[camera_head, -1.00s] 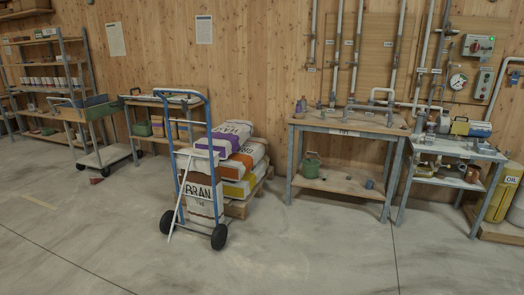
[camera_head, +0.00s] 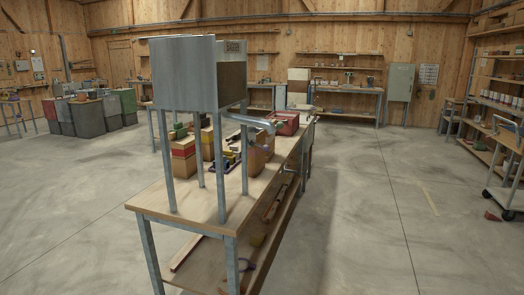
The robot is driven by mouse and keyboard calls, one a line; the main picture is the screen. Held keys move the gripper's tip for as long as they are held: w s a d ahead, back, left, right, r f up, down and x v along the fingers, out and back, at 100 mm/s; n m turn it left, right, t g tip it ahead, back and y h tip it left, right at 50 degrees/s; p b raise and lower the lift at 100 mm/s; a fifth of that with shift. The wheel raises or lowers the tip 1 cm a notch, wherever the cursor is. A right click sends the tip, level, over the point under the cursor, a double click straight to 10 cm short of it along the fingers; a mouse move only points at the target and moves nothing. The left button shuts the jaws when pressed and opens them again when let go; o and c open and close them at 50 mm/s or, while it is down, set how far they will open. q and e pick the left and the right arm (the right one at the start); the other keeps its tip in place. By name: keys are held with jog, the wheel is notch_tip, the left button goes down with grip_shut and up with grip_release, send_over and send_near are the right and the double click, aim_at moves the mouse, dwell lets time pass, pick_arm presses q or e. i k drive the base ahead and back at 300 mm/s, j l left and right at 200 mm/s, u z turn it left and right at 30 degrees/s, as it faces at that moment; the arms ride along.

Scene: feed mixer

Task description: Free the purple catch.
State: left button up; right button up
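A grey metal box on legs (camera_head: 185,72), with a brown panel on its right side, stands on a wooden-topped bench (camera_head: 150,205). A grey pipe or spout (camera_head: 248,121) reaches out from it to the right. Neither of my grippers is in view.
Grey, green and red bins (camera_head: 88,115) stand at the left. A far workbench (camera_head: 348,89) and a grey cabinet (camera_head: 401,82) line the back wall. Shelving and a cart (camera_head: 509,195) stand at the right. Open concrete floor lies right of the bench and to its left.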

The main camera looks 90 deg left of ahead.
aim_at(266, 148)
jog(key=u, duration=2.75)
jog(key=i+u, duration=0.2)
jog(key=u, duration=0.15)
jog(key=i+l+u, duration=0.15)
jog(key=u, duration=0.25)
jog(key=i+l+u, duration=0.1)
jog(key=i+l, duration=0.25)
jog(key=i+l+u, duration=0.15)
jog(key=i+l, duration=0.2)
jog(key=i+l+u, duration=0.1)
jog(key=i+l, duration=0.2)
jog(key=l, duration=0.2)
jog(key=i+l+u, duration=0.1)
jog(key=i+l, duration=0.2)
jog(key=l, duration=0.15)
jog(key=i+l, duration=0.2)
jog(key=l, duration=0.15)
jog(key=i+l, duration=0.45)
jog(key=l, duration=0.25)
